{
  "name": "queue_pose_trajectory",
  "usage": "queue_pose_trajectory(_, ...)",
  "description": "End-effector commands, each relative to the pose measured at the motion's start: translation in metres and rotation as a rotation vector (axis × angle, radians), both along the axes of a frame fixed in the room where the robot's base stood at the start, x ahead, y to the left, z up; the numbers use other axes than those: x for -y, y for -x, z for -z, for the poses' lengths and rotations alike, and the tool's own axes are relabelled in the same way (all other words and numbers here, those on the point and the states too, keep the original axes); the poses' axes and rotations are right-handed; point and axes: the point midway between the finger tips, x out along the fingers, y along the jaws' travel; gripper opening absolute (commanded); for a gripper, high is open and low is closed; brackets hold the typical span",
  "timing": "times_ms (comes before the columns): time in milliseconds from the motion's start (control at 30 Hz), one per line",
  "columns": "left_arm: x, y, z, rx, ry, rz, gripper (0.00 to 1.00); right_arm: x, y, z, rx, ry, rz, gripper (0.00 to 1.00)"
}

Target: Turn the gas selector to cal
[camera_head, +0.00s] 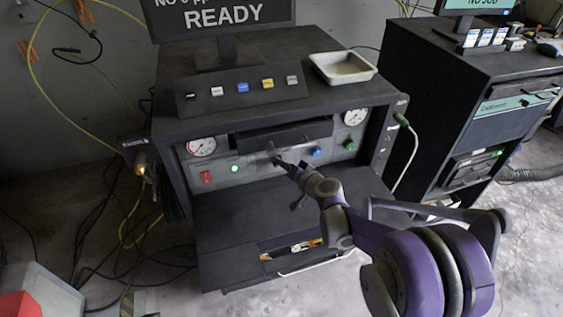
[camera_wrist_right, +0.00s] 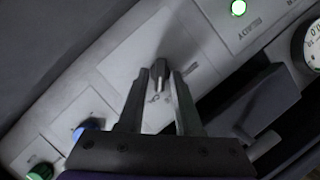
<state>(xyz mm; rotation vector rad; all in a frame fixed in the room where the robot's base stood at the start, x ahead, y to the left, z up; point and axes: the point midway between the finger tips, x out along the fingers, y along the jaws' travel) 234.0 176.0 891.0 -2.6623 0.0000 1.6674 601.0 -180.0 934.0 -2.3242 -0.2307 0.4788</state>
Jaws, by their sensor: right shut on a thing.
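The gas selector is a small dark knob (camera_wrist_right: 161,74) on a pale plate in the middle of the cabinet's grey front panel (camera_head: 260,172). My right gripper (camera_head: 281,161) reaches this panel from the lower right in the head view. In the right wrist view its two dark fingers (camera_wrist_right: 172,82) stand on either side of the knob and are shut on it. The fingers hide part of the knob and of the plate around it. My left gripper is not in view.
The panel also holds a red switch (camera_head: 206,177), a lit green lamp (camera_head: 235,169), a blue button (camera_head: 316,152), a green button (camera_head: 349,145) and gauges (camera_head: 201,147). A dark ledge (camera_head: 305,133) juts out above the selector. A pale tray (camera_head: 342,67) sits on top.

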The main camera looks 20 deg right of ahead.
Motion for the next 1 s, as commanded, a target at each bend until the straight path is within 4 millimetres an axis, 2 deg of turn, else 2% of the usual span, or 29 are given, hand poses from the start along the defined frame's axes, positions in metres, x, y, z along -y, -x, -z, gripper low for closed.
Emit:
queue_pose_trajectory(300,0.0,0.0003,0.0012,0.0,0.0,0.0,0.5,0.0012,0.0002,0.0013,-0.004,-0.096,0.001,0.0)
queue_pose_trajectory(767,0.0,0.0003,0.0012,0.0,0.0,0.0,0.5,0.0008,0.0003,0.0014,-0.005,-0.109,0.0,0.0)
queue_pose_trajectory(800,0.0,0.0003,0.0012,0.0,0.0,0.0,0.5,0.0008,0.0003,0.0014,-0.005,-0.109,0.0,0.37)
queue_pose_trajectory(867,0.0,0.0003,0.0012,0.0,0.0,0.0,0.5,0.0008,0.0003,0.0014,-0.005,-0.109,0.0,0.45)
queue_pose_trajectory(1000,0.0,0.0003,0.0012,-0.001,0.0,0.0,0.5,0.0008,0.0001,0.0013,-0.004,-0.108,0.0,0.45)
